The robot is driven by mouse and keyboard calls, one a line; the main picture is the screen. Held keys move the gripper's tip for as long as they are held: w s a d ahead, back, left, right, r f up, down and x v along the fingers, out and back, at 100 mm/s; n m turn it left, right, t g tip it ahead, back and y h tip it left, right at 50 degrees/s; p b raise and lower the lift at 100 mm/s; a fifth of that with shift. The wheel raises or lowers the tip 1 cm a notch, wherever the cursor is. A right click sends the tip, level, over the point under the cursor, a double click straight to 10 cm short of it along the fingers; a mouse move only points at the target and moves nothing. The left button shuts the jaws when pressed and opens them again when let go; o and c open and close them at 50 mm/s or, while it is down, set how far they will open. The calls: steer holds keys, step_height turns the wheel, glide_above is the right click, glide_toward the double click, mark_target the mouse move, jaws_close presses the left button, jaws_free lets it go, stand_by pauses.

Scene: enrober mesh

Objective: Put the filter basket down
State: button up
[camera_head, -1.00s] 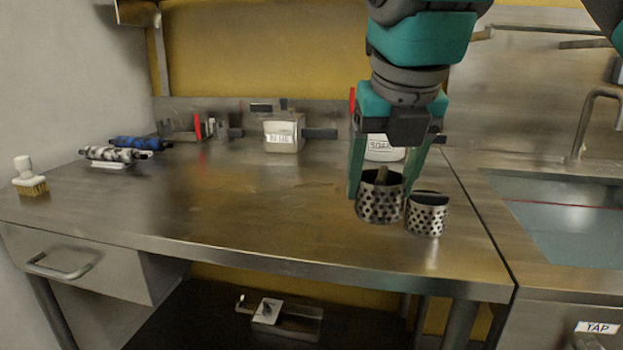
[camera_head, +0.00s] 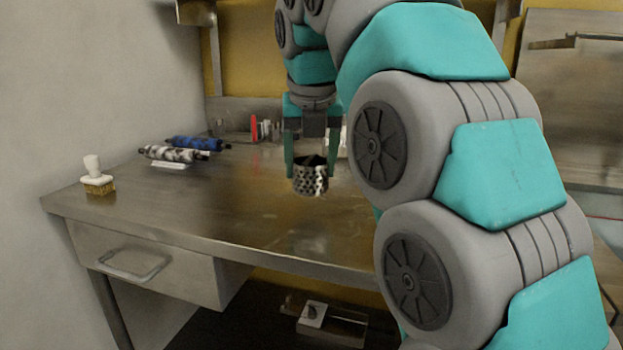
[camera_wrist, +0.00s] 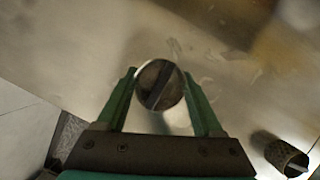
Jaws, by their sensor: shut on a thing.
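The filter basket (camera_head: 311,180) is a perforated steel cup with a dark inside. My gripper (camera_head: 312,168) is shut on it, with one green finger on each side. The basket looks upright over the middle of the steel table (camera_head: 255,215); I cannot tell whether its base touches the top. In the wrist view the basket (camera_wrist: 160,85) sits between the fingertips with a bar across its round opening. A second perforated cup (camera_wrist: 287,157) stands at the lower right of the wrist view; my arm hides it in the head view.
Blue (camera_head: 198,144) and black-and-white (camera_head: 172,153) rollers lie at the back left. The table between brush and basket is clear. A drawer (camera_head: 140,263) is below. My arm blocks the right side.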

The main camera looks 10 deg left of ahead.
mark_target(308, 182)
steer(key=shift+w+a, duration=0.25)
steer(key=shift+a, duration=0.05)
steer(key=shift+f, duration=1.8)
steer(key=shift+f, duration=0.15)
steer(key=o, duration=1.5)
